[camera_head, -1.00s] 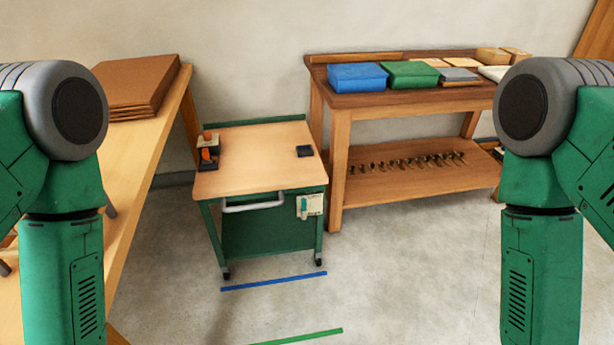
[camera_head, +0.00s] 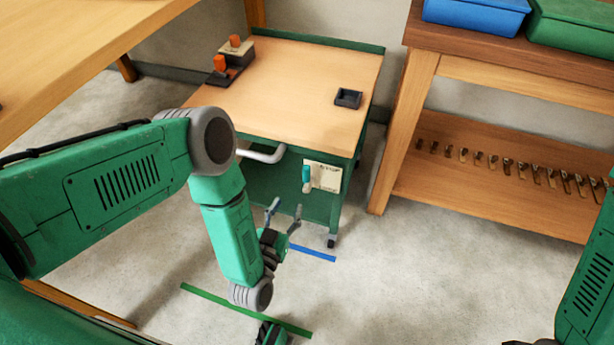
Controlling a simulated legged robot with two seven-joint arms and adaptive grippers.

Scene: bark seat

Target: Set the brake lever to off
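The wheeled cart (camera_head: 300,85) has a wooden top and a green frame. A lever with a teal grip (camera_head: 306,176) sits on its front, beside a pale label plate (camera_head: 326,177). The grip points up; the label's text is too small to read surely. My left gripper (camera_head: 284,214) is in front of the cart, lower in the picture than the lever. Its two fingers are spread, with nothing between them, and appear apart from the lever. My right arm shows at the right edge; its gripper is not visible.
A grey push handle (camera_head: 264,155) juts from the cart's front, close to my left forearm. Orange-topped items (camera_head: 230,58) and a small dark tray (camera_head: 348,98) sit on top. A workbench (camera_head: 500,65) stands right. Blue (camera_head: 318,253) and green (camera_head: 225,304) strips mark the floor.

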